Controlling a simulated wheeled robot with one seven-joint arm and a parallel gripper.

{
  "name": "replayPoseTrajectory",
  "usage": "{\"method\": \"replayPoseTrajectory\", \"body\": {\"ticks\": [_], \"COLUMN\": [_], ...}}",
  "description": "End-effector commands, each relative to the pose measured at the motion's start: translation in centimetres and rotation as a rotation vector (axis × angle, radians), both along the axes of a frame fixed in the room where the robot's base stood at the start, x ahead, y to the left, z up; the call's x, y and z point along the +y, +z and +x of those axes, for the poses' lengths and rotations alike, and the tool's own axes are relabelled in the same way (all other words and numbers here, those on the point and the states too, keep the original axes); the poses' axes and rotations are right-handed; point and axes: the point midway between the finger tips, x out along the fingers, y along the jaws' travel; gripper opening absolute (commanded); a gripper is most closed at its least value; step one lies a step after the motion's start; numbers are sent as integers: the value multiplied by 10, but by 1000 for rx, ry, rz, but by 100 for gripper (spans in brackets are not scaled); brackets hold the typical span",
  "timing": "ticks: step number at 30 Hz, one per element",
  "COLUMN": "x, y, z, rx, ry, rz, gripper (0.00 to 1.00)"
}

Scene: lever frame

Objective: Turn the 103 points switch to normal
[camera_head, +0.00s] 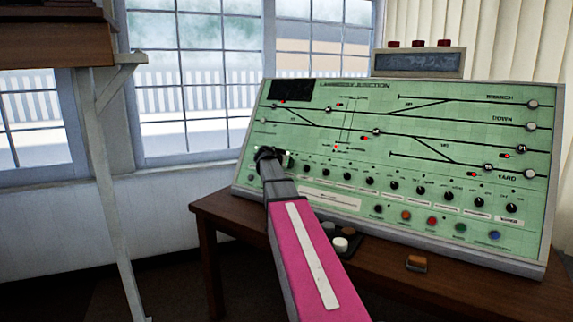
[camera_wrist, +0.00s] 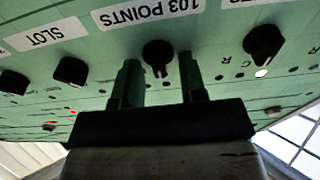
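The 103 points switch (camera_wrist: 158,54) is a black rotary knob next to the white label "103 POINTS" (camera_wrist: 150,12) in the wrist view. My gripper (camera_wrist: 158,68) is open, with one finger on each side of this knob and a gap visible on both sides. I cannot tell how far the fingertips reach along the knob. The markings by the knob are too small and partly hidden to read its setting. In the head view my gripper (camera_head: 270,154) is at the left end of the knob row on the green panel (camera_head: 330,160) and hides the switch there.
Neighbouring black knobs stand close by: one near the "SLOT" label (camera_wrist: 70,71) and one on the other side (camera_wrist: 264,44) with a lit white lamp. The panel rests on a brown table (camera_head: 225,207). A grey box with red buttons (camera_head: 418,62) stands behind it.

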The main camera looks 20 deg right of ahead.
Motion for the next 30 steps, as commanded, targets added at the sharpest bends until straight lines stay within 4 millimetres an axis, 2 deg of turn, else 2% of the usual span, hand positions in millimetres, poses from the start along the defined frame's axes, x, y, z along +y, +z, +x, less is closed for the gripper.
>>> {"method": "replayPoseTrajectory", "body": {"ticks": [2, 5, 17, 30], "x": [0, 0, 0, 2], "y": [0, 0, 0, 0], "z": [0, 0, 0, 2], "rx": [0, 0, 35, 261], "ry": [0, 0, 22, 175], "rz": [0, 0, -26, -198], "gripper": [38, 9, 8, 8]}}
